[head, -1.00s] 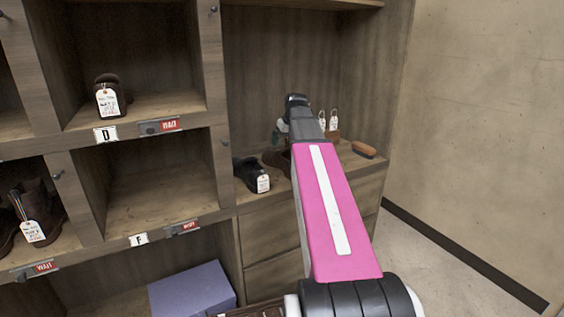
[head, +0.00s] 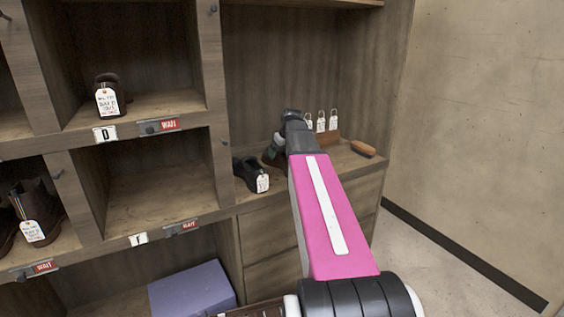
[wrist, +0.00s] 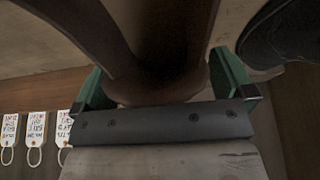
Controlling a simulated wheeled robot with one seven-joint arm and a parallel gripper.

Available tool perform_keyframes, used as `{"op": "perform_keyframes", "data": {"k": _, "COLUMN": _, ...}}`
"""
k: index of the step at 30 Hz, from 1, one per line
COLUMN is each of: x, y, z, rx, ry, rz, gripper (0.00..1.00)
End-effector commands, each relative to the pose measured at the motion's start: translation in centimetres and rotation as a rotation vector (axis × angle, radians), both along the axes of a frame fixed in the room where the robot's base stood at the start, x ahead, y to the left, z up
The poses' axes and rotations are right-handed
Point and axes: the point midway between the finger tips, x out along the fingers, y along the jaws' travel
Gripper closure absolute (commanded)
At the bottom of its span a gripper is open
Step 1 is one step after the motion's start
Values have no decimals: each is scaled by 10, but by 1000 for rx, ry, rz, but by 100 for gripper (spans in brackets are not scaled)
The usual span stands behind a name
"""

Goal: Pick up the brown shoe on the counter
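The brown shoe (wrist: 165,75) fills the middle of the wrist view, its near end close to the palm of my gripper. My gripper (wrist: 160,72) has its green fingers wide apart, one on each side of the shoe. I see little or no gap beside the shoe, but no clear squeeze. In the head view my gripper (head: 272,152) is down at the counter (head: 278,194), and my arm and gripper hide most of the brown shoe there. A black shoe (head: 250,174) with a white tag stands just left of it; it also shows in the wrist view (wrist: 285,32).
White tags (head: 321,121) stand in a holder behind my gripper. A brush (head: 363,149) lies at the counter's right. Cubbies with tagged shoes (head: 110,95) are on the left, and a purple box (head: 192,289) sits low. A wall closes the right side.

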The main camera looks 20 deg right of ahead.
Motion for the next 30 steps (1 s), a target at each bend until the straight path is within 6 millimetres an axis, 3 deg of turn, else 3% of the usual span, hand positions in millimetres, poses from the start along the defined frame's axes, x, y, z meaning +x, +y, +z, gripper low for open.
{"op": "perform_keyframes", "data": {"k": 1, "x": 0, "y": 0, "z": 0, "rx": 0, "ry": 0, "rz": 0, "gripper": 13}}
{"op": "perform_keyframes", "data": {"k": 6, "x": 0, "y": 0, "z": 0, "rx": 0, "ry": 0, "rz": 0, "gripper": 66}}
{"op": "perform_keyframes", "data": {"k": 17, "x": 1, "y": 0, "z": 7, "rx": 0, "ry": -2, "rz": 0, "gripper": 66}}
{"op": "perform_keyframes", "data": {"k": 30, "x": 1, "y": 0, "z": 73, "rx": -1, "ry": -2, "rz": 1, "gripper": 66}}
